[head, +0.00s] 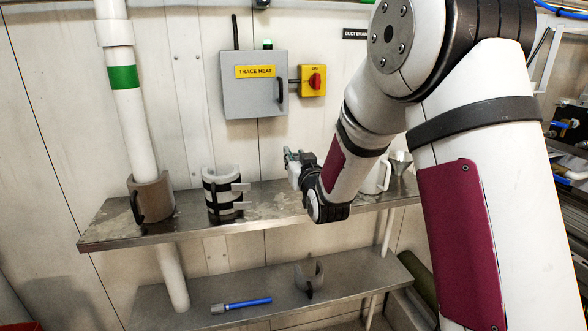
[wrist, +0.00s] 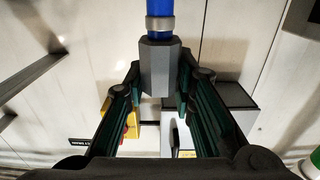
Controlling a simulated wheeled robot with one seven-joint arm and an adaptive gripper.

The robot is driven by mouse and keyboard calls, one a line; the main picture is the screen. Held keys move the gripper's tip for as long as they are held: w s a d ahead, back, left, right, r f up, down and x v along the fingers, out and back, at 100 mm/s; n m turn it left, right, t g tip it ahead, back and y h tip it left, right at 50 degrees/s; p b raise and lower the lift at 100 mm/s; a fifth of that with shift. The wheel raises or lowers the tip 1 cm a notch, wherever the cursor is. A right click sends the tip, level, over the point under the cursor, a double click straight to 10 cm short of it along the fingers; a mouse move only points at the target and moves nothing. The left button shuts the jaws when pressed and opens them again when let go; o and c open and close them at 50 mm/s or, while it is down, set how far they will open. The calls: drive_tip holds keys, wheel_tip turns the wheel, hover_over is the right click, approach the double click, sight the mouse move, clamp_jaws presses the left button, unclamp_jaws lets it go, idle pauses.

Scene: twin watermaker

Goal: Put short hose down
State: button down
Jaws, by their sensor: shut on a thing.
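My gripper (wrist: 160,88) is shut on the grey hexagonal end fitting of a blue hose, which I take for the short hose (wrist: 160,52). The fitting sits between the two fingers, and the blue part runs out of the top edge of the wrist view. In the head view my gripper (head: 295,168) is above the upper metal shelf (head: 275,201), in front of the wall. The held hose cannot be made out clearly there. A similar blue piece with a grey end (head: 245,304) lies on the lower shelf (head: 170,302).
On the upper shelf stand a brown cuff (head: 158,197) around a white pipe (head: 126,110), a black-banded white cylinder (head: 218,207), and a white jug (head: 371,179) behind my arm. A grey cuff (head: 309,277) stands on the lower shelf.

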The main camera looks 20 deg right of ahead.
drive_tip(key=shift+w+f, duration=0.1)
drive_tip(key=shift+w, duration=0.55)
drive_tip(key=shift+f, duration=1.7)
drive_tip(key=shift+f+b, duration=0.15)
drive_tip(key=shift+b, duration=0.25)
drive_tip(key=c, duration=1.4)
unclamp_jaws()
drive_tip(key=shift+o, duration=0.2)
drive_tip(key=shift+r, duration=0.2)
drive_tip(key=s, duration=1.2)
drive_tip(key=shift+p, duration=0.3)
